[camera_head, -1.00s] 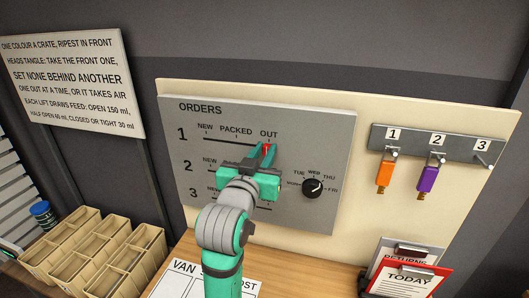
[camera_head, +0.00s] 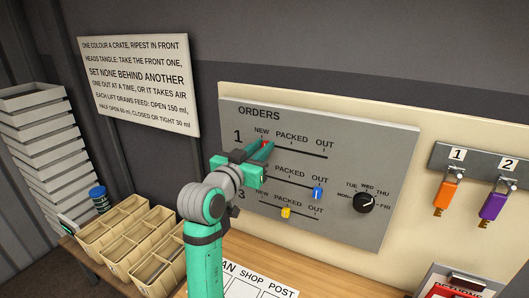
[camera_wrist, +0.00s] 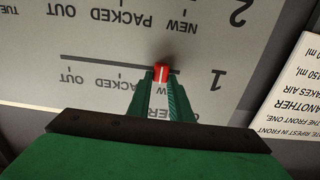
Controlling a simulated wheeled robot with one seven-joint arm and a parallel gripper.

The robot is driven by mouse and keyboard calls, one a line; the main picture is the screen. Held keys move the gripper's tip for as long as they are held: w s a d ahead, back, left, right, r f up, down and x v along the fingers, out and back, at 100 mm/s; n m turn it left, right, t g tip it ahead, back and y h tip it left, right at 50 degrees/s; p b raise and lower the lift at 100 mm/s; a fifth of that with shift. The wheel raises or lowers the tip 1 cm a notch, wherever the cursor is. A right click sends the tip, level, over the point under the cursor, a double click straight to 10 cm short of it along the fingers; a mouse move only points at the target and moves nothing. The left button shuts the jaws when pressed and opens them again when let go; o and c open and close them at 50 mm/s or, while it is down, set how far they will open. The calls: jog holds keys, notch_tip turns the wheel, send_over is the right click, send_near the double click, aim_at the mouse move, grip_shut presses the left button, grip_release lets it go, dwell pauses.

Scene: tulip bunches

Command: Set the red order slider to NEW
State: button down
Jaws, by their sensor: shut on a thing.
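The red order slider (camera_head: 265,144) is on row 1 of the grey ORDERS panel (camera_head: 385,150). It sits just below the word NEW (camera_head: 262,132), at or very near the left end of its slot. My gripper (camera_head: 262,152) is shut on the red slider. In the wrist view, which shows the panel upside down, the slider's red top (camera_wrist: 161,73) is between my green fingertips (camera_wrist: 161,84). The slot runs away from it toward PACKED and OUT. My fingers hide the row 1 NEW label there, so the exact alignment cannot be told.
A blue slider (camera_head: 318,193) is at OUT on row 2, and a yellow slider (camera_head: 286,213) is near PACKED on row 3. A black day dial (camera_head: 364,202) is to the right. Crates (camera_head: 130,232) stand lower left.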

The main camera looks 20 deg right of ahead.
jog(key=shift+w+a+f, duration=0.1)
jog(key=shift+w+a, duration=0.65)
jog(key=shift+a, duration=0.05)
jog(key=c, duration=1.6)
grip_release()
jog(key=v, duration=1)
jog(key=shift+s+a, duration=0.3)
